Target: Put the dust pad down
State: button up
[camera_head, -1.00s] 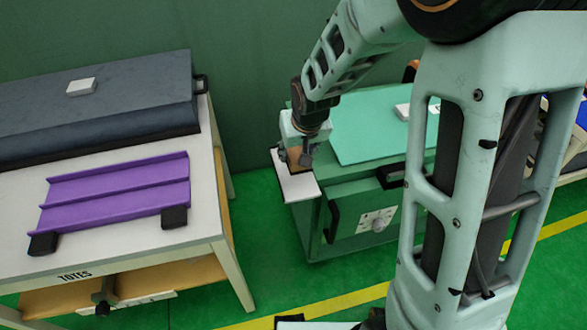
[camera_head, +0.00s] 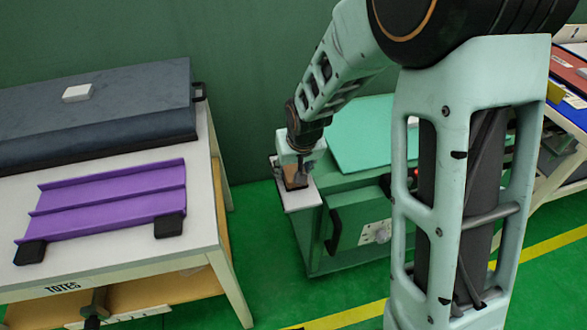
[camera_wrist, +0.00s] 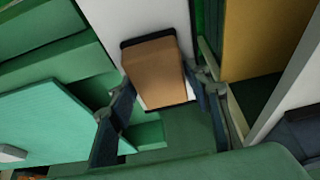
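The dust pad (camera_head: 293,181) is a brown block with a dark edge or base. In the wrist view the dust pad (camera_wrist: 155,72) lies between the two dark fingers. My gripper (camera_head: 297,170) points down, and its fingertips (camera_wrist: 160,80) meet the pad's two sides. The pad is at a small white shelf (camera_head: 302,201) on the left side of the green cabinet; the white shelf (camera_wrist: 112,22) also shows behind the pad in the wrist view. I cannot tell whether the pad's underside touches the shelf.
The green cabinet (camera_head: 352,222) has a teal top panel (camera_head: 362,130) beside my gripper. At left a white table (camera_head: 110,232) holds a purple tray (camera_head: 108,200) and a dark grey case (camera_head: 100,110) with a white block (camera_head: 77,93). Green floor shows between table and cabinet.

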jog(key=o, duration=0.3)
jog(key=shift+r, duration=0.1)
jog(key=shift+r, duration=0.25)
jog(key=p+v, duration=0.2)
jog(key=v, duration=0.9)
jog(key=shift+s+r+p, duration=0.2)
jog(key=shift+r+p, duration=0.15)
jog(key=shift+d, duration=0.1)
